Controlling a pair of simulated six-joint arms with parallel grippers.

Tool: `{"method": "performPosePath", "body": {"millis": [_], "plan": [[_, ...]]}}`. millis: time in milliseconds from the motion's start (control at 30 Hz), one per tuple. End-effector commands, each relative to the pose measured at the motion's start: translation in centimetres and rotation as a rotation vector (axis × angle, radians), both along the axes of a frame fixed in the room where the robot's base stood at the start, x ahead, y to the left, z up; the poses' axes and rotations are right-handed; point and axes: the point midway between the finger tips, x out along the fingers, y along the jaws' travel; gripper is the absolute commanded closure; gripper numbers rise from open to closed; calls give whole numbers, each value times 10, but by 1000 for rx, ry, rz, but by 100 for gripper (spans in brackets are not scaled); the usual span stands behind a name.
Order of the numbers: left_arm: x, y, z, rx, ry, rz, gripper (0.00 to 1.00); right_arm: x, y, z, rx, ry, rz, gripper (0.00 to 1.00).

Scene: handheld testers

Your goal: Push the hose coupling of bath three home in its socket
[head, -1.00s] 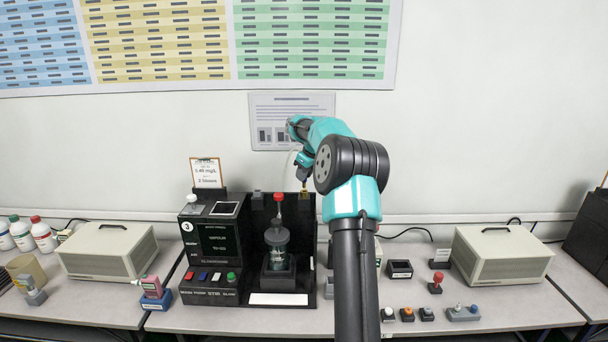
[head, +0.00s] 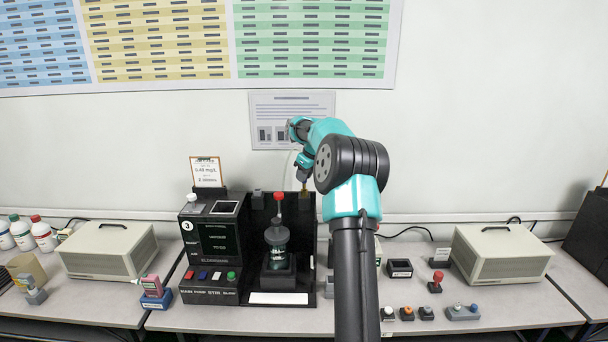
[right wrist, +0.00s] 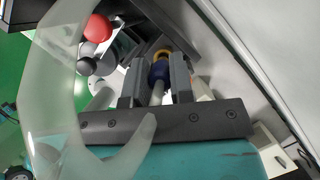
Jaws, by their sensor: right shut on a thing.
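Bath three is the black station marked 3 (head: 208,235), with a glass vessel (head: 278,245) in its right bay. My right gripper (head: 303,176) is over the top right of the station's back panel. A yellow ring (right wrist: 160,55) shows just beyond the collar. I cannot tell how far the coupling sits in its socket. A translucent hose (right wrist: 55,90) loops from the coupling around the left. My left gripper is not in view.
A red knob (head: 278,197) stands above the vessel, close left of the gripper; it shows in the wrist view (right wrist: 98,28). A beige box (head: 108,250) stands left and another (head: 500,255) right. Small switches and holders lie right of my arm. The wall is close behind.

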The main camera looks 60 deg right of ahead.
Motion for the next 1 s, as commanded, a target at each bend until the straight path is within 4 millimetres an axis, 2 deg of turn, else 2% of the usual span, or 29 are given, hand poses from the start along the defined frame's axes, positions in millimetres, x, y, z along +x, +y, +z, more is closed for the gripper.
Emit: {"method": "performPosePath", "body": {"millis": [1000], "plan": [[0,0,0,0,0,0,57,0,0,-18,0,0,0,100]]}}
